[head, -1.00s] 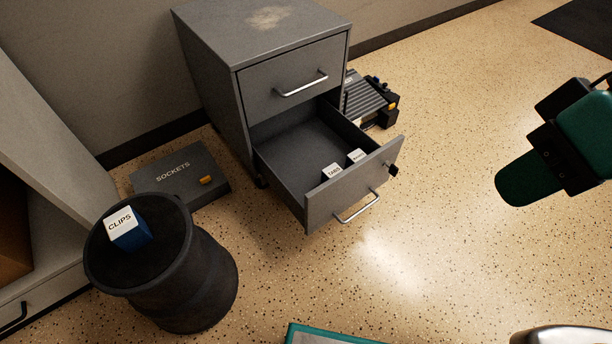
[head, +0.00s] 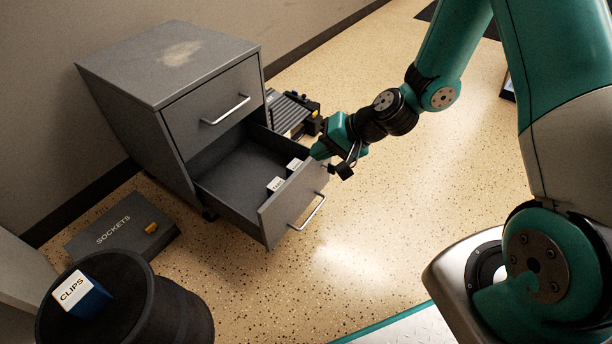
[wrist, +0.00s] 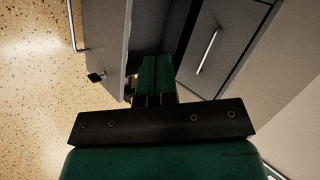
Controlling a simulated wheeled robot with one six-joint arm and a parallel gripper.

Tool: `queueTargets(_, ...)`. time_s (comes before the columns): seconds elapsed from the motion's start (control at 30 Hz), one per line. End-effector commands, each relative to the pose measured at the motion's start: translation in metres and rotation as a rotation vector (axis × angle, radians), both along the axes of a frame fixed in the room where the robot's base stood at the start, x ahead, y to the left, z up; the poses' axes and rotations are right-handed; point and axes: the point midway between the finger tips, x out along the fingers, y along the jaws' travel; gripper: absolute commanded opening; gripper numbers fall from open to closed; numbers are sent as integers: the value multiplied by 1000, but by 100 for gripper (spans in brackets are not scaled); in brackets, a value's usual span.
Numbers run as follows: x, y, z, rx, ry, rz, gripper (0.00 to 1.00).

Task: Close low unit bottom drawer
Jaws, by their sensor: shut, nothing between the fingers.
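The low grey unit (head: 150,70) stands against the wall with its top drawer (head: 212,108) shut. Its bottom drawer (head: 284,212) is pulled well out, with a silver bar handle on the front. Two small white-topped boxes (head: 275,185) lie inside near the front. My gripper (head: 322,150) is shut and empty, at the right end of the bottom drawer's front. In the wrist view the shut fingers (wrist: 155,75) are beside the drawer front (wrist: 105,45), over or next to its edge; I cannot tell whether they touch it.
A dark SOCKETS case (head: 122,228) lies on the floor left of the unit. A black bin (head: 165,300) with a blue CLIPS box (head: 80,294) on top stands at lower left. A dark ridged device (head: 290,112) lies right of the unit. The floor before the drawer is clear.

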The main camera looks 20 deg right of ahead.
Motion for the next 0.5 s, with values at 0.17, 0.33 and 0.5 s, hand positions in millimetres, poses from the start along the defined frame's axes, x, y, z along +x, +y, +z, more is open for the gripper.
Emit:
queueTargets(0.17, 6, -42, -77, 70, 56, -296, 0)
queueTargets(0.33, 2, -63, -113, 93, 77, -451, 0)
queueTargets(0.5, 5, -64, -129, 96, 80, -485, 0)
